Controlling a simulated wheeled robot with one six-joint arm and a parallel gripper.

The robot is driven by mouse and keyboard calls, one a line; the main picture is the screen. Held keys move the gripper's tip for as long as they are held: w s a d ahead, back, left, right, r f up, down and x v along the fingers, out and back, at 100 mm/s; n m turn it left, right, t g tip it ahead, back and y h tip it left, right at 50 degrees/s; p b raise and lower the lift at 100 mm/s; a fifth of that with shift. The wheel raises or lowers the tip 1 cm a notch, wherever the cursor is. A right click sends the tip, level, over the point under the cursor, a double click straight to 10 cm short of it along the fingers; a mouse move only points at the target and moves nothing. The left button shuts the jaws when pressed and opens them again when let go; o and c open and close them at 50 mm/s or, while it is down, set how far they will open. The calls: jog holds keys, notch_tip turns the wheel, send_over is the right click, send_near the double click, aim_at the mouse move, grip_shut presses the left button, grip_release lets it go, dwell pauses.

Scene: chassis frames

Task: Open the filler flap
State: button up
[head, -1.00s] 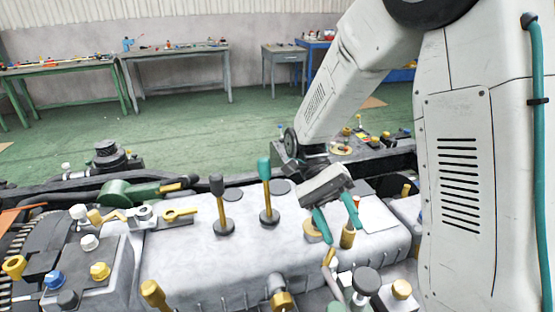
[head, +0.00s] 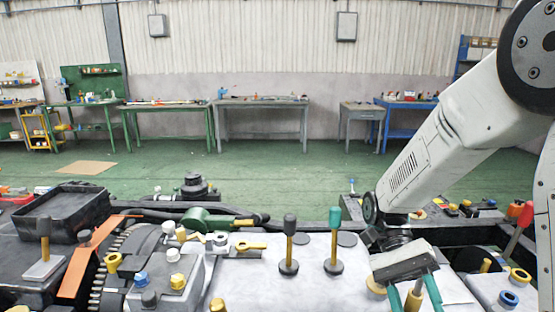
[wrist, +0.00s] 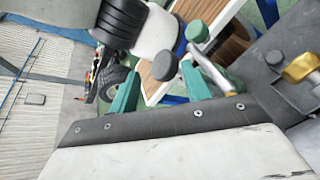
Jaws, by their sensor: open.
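My gripper (head: 414,297) is at the lower right of the head view, pointing down over the pale casing (head: 330,285). Its two green fingers are apart, on either side of a brass-coloured post as seen from here; I cannot tell whether they touch it. In the wrist view my gripper (wrist: 158,70) shows its open green fingers with a dark round knob (wrist: 165,66) seen between them. I cannot pick out the filler flap for certain in either view; the casing's right end is partly behind the gripper.
Two upright levers, one dark-topped (head: 290,245) and one green-topped (head: 335,240), stand left of my gripper. A red-handled lever (head: 518,228) stands to the right. A black open tray (head: 65,212) is at the far left. Workbenches (head: 262,103) line the back wall beyond open green floor.

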jog(key=shift+s+d+r+t, duration=0.2)
jog(key=shift+d+r+t, duration=0.2)
jog(key=shift+t, duration=0.2)
notch_tip(320, 180, up, 12)
jog(key=d+n+t, duration=0.3)
jog(key=n+t, duration=0.6)
jog(key=t, duration=0.9)
jog(key=s+f+g, duration=0.5)
jog(key=s, duration=0.3)
jog(key=w+a+f+m, duration=0.1)
jog(key=w, duration=0.6)
jog(key=w+a+f+m, duration=0.1)
jog(key=w+f, duration=0.1)
jog(key=w, duration=0.6)
jog(key=w+a+f+m, duration=0.1)
jog(key=w+f, duration=0.1)
jog(key=w, duration=0.5)
jog(key=shift+w+a+g, duration=0.2)
jog(key=shift+w+g, duration=0.1)
jog(key=shift+g, duration=0.1)
jog(key=shift+f, duration=0.25)
notch_tip(320, 180, down, 7)
jog(key=shift+f, duration=0.2)
